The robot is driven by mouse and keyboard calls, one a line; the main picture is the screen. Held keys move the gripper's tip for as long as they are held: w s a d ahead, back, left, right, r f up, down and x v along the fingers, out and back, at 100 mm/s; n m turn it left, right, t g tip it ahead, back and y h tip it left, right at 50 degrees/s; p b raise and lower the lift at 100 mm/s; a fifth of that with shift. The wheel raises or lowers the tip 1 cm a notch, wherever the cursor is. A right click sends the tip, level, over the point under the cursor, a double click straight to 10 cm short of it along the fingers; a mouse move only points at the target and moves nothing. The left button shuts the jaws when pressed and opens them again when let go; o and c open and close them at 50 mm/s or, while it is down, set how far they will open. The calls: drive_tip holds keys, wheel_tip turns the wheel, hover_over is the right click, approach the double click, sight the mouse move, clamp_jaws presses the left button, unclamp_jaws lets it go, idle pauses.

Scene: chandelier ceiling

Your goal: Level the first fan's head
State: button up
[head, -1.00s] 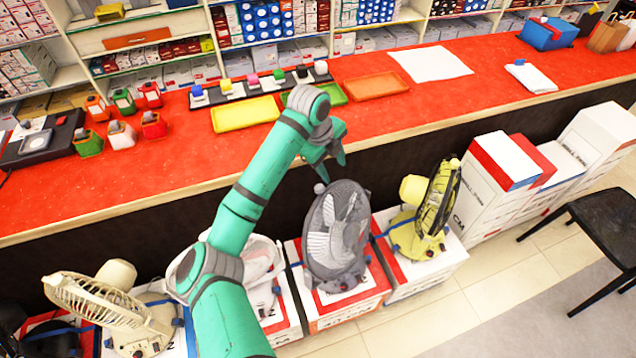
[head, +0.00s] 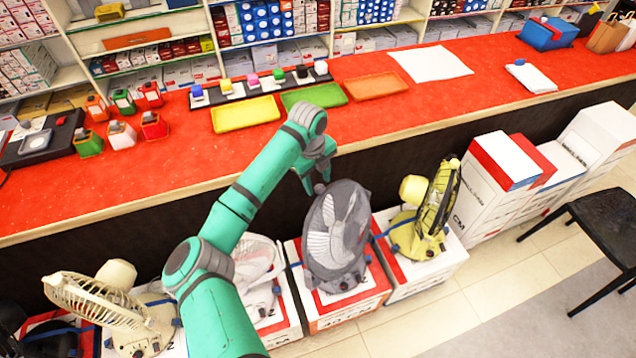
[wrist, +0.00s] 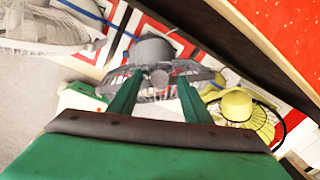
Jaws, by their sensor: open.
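Several desk fans stand on boxes in front of the counter; which one is the first fan is not marked. A cream fan (head: 95,303) at the left has its head tilted upward. A white fan (head: 250,262) is partly hidden by my arm. A grey fan (head: 338,228) stands in the middle and a yellow fan (head: 432,205) to its right. My gripper (head: 314,190) is open and empty, close to the upper left of the grey fan's head. In the wrist view, the grey fan (wrist: 152,50) shows beyond and between my open fingers (wrist: 157,98), with the yellow fan (wrist: 237,106) at the right.
The red counter (head: 200,160) edge runs behind the fans, close to my gripper. Yellow (head: 245,114), green (head: 314,97) and orange (head: 376,86) trays lie on it. White boxes (head: 500,180) and a black stool (head: 610,225) stand at the right. Floor in front is clear.

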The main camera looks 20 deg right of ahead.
drive_tip(key=shift+d+f, duration=0.1)
drive_tip(key=shift+f, duration=0.5)
